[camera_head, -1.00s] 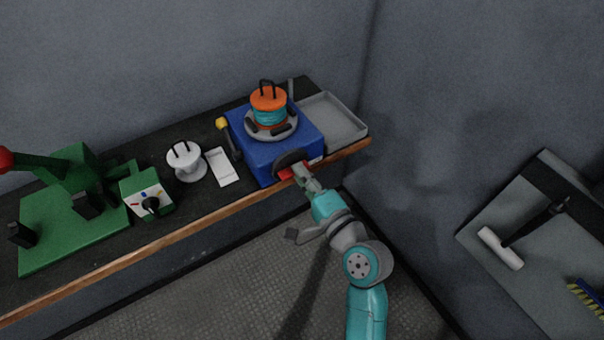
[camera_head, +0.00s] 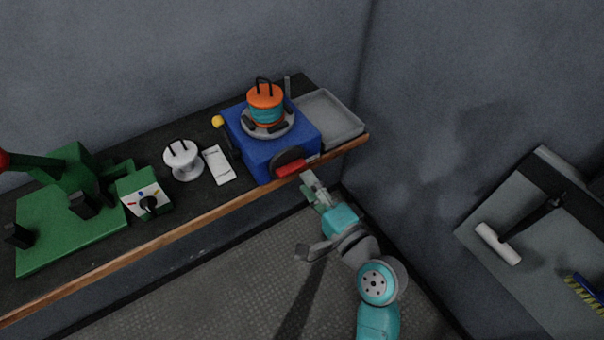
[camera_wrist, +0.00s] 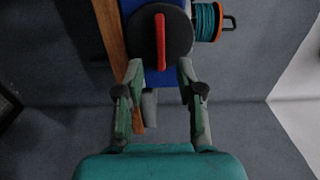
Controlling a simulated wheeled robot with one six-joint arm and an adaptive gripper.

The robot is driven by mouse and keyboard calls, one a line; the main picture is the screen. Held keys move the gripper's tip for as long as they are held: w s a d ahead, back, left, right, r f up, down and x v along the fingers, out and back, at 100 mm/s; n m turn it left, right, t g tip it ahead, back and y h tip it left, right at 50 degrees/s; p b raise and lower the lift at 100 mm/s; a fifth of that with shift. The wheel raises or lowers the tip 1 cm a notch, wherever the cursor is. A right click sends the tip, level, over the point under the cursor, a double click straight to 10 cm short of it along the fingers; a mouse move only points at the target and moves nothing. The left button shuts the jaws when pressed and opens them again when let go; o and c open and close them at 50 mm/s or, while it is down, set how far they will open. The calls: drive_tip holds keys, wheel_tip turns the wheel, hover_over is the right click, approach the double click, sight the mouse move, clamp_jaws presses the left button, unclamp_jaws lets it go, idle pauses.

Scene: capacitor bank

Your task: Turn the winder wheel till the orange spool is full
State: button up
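The orange spool (camera_head: 265,104) stands upright on a round grey turntable on top of the blue winder box (camera_head: 274,155), with teal wire wound round its middle. It also shows at the top right of the wrist view (camera_wrist: 207,22). The winder wheel (camera_head: 290,160) is a dark disc with a red bar handle (camera_head: 290,169) on the box's front face. In the wrist view the red bar (camera_wrist: 160,42) stands upright in the picture, ahead of the fingers. My gripper (camera_wrist: 160,75) is open, its two fingers apart with nothing between them, just short of the wheel.
A grey tray (camera_head: 329,119) sits right of the winder, near the wall. A yellow-knobbed lever (camera_head: 218,122), a white card (camera_head: 219,165), a white spool (camera_head: 183,160) and a green machine (camera_head: 66,220) lie to the left. The wooden bench edge (camera_head: 165,238) runs below the wheel.

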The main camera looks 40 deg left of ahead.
drive_tip(key=v, duration=0.7)
drive_tip(key=shift+d, duration=0.35)
drive_tip(key=shift+s+d+f, duration=0.1)
drive_tip(key=shift+s, duration=0.05)
idle(1.2)
